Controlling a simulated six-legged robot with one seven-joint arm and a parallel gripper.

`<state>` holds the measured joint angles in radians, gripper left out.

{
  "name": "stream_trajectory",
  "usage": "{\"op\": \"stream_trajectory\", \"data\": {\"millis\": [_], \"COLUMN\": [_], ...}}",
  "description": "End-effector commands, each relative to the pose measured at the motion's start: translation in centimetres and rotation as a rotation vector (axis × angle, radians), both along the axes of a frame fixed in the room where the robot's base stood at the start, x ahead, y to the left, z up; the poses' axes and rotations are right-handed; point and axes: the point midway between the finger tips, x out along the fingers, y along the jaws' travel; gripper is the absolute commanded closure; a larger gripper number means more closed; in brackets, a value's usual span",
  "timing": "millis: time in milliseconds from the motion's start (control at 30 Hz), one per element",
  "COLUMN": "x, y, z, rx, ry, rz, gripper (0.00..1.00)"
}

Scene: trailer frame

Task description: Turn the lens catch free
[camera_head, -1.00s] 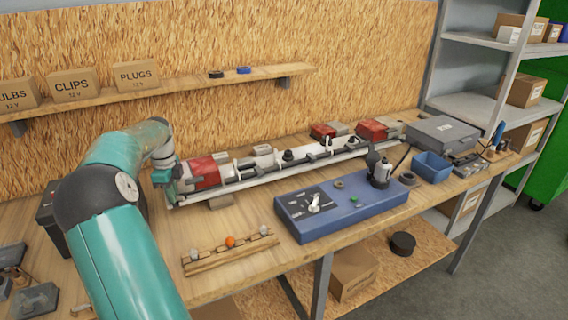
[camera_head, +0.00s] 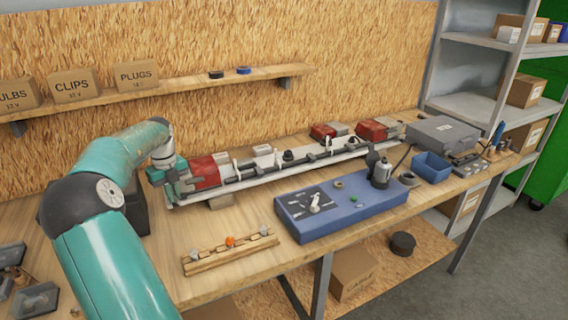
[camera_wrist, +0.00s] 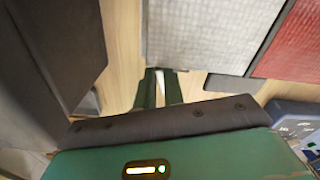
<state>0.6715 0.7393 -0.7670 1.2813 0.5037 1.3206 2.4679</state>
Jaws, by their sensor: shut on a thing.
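The trailer light bar (camera_head: 262,173) is a long pale bar lying on the bench. Its left lamp has a red lens (camera_head: 205,172) with a paler part beside it. In the wrist view the pale ribbed lens part (camera_wrist: 205,32) and the red part (camera_wrist: 292,45) fill the top right. My gripper (camera_head: 172,172) is at the left end of the bar, beside that lamp. In the wrist view its two narrow fingers (camera_wrist: 158,88) are close together, with a thin pale strip between them. The lens catch is small and mostly hidden by the fingers; its angle cannot be told.
A blue tester box (camera_head: 335,208) stands in front of the bar. A wooden rack with bulbs (camera_head: 230,252) lies nearer the front edge. A blue bin (camera_head: 432,167) and grey case (camera_head: 442,132) are at the right. A dark box stands close left of my gripper.

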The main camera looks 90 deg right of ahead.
Motion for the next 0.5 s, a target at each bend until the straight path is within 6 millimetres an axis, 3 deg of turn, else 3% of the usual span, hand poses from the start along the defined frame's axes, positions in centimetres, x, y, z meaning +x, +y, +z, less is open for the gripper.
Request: {"op": "stream_trajectory", "data": {"millis": [100, 500], "x": [-0.57, -0.58], "y": [-0.40, -0.57], "z": [0.00, 0.03], "rx": [-0.009, -0.016], "ry": [0.006, 0.006], "rz": [-0.111, -0.215], "gripper": [1.00, 1.00]}}
